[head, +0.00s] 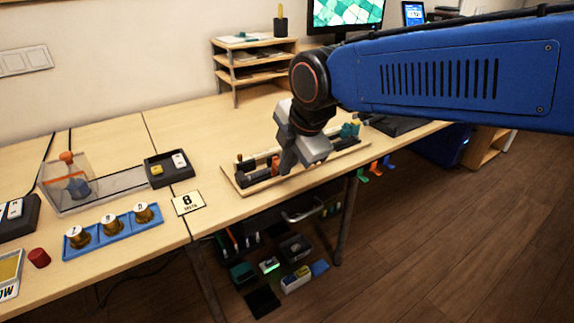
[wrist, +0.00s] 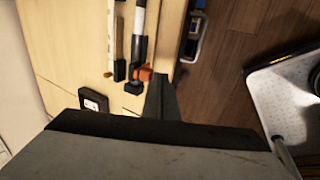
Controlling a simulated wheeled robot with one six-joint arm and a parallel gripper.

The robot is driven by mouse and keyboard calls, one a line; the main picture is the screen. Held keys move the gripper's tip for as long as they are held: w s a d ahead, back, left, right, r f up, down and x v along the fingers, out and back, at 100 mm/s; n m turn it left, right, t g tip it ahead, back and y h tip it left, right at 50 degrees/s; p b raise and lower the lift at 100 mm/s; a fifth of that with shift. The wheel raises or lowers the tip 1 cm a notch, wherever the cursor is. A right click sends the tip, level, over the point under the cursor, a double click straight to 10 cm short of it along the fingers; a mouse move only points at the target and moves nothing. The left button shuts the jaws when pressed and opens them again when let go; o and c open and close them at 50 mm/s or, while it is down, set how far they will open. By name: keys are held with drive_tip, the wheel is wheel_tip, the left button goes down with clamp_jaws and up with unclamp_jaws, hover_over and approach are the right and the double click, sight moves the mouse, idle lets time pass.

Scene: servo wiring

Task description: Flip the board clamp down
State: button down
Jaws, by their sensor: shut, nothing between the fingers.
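The wooden board fixture (head: 243,188) lies on the table, with dark bars and a teal-green part at its far right end. A small orange piece (head: 275,161) stands on it, just left of my gripper (head: 289,167). It looks like the clamp's handle, but I cannot tell its exact angle. In the wrist view the orange piece (wrist: 145,74) sits at the end of a black and white bar, close to my dark fingertip (wrist: 160,98). My gripper is shut and empty, low over the fixture. I cannot tell whether it touches the orange piece. My gripper hides part of the fixture.
A card marked 8 (head: 188,203) lies left of the fixture. A blue tray (head: 112,231) with several brass-coloured pieces, a clear box (head: 72,183) and a black tray (head: 170,168) stand further left. A wooden shelf (head: 254,66) stands behind. Bins sit under the table.

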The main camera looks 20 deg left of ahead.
sight(276, 160)
drive_tip(key=shift+w+a+r+g+h, duration=0.3)
drive_tip(key=shift+g+h, duration=0.1)
drive_tip(key=shift+h, duration=0.1)
drive_tip(key=w+a+g+h, duration=0.1)
drive_tip(key=a+r+g+h, duration=0.1)
drive_tip(key=w+a+g+h, duration=0.1)
drive_tip(key=h, duration=0.1)
drive_tip(key=shift+w+r, duration=0.3)
drive_tip(key=shift+w+a+f, duration=0.2)
drive_tip(key=shift+w+a, duration=0.6)
drive_tip(key=shift+a, duration=0.15)
drive_tip(key=shift+w+a+f, duration=0.15)
drive_tip(key=shift+w+a, duration=0.65)
drive_tip(key=shift+a, duration=0.15)
drive_tip(key=shift+r, duration=0.25)
drive_tip(key=shift+r, duration=0.6)
